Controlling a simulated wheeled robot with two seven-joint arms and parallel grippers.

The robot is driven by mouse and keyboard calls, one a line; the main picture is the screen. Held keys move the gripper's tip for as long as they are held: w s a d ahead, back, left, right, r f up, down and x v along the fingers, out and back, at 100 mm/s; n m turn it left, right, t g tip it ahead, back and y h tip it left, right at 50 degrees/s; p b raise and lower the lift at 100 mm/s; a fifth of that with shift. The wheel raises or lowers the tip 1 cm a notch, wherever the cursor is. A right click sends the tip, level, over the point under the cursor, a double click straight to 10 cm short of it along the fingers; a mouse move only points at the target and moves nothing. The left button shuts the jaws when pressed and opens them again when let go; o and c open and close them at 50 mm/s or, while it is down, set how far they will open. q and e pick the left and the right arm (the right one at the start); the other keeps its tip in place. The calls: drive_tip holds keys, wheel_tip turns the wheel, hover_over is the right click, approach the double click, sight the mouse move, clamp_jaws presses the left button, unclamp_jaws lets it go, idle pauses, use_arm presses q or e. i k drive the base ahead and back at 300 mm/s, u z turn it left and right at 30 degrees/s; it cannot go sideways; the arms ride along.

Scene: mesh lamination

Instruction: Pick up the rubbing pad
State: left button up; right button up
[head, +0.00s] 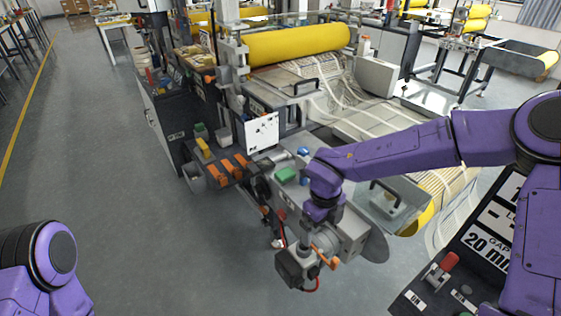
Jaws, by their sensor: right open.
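I cannot tell for certain which thing is the rubbing pad. A small green block (287,174) lies on the grey machine top, just left of my right forearm. A smaller green item (200,128) and a yellow block (203,147) sit further left on the machine's side shelf. My left gripper is out of view; only a left arm link shows at lower left.
The machine carries a yellow roller (298,44) and pale mesh strips. Orange-handled items (233,166) stick out at its left side. A flat plate with a black handle (388,190) lies right of my wrist. A label panel (490,235) stands at lower right. The left floor is free.

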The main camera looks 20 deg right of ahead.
sight(286, 174)
drive_tip(key=i, duration=1.05)
